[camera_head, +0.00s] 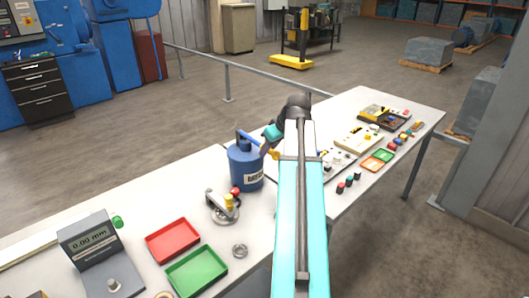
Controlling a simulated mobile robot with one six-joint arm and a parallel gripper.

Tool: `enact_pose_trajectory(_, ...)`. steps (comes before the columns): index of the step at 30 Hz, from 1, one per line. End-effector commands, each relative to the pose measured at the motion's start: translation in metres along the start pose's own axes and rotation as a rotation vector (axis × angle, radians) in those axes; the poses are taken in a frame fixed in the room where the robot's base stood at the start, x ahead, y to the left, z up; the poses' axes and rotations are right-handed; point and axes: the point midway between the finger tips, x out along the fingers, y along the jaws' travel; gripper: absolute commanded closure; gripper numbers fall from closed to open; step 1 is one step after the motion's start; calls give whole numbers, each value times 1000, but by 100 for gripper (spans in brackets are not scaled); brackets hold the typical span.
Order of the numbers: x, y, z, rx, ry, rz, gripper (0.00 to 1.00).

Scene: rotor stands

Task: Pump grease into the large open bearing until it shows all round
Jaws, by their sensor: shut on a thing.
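A blue grease container (246,168) with a dark-lettered label stands on the white bench, a blue lever at its top. My gripper (265,145) is at the container's upper right, by the lever. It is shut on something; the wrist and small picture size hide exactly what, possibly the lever. A grey ring like a bearing (239,251) lies flat on the bench, in front of the container. A metal fixture (222,212) with a round base and red and yellow knobs stands between them. I cannot tell which is the large open bearing, and no grease can be made out.
A red tray (172,241), a green tray (197,272) and a gauge reading 0.00 mm (88,240) stand on the left. Several small knobs, an orange tray (371,163) and boxed instruments (382,117) are on the right. A railing (228,68) runs behind the bench.

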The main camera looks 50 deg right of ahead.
Motion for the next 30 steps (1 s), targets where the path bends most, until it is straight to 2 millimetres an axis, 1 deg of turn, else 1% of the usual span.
enact_pose_trajectory(1,-3,-1,-3,-1,3,-1,94)
enact_pose_trajectory(6,-9,0,-7,-1,4,-1,94)
enact_pose_trajectory(30,-35,0,-22,0,1,0,94)
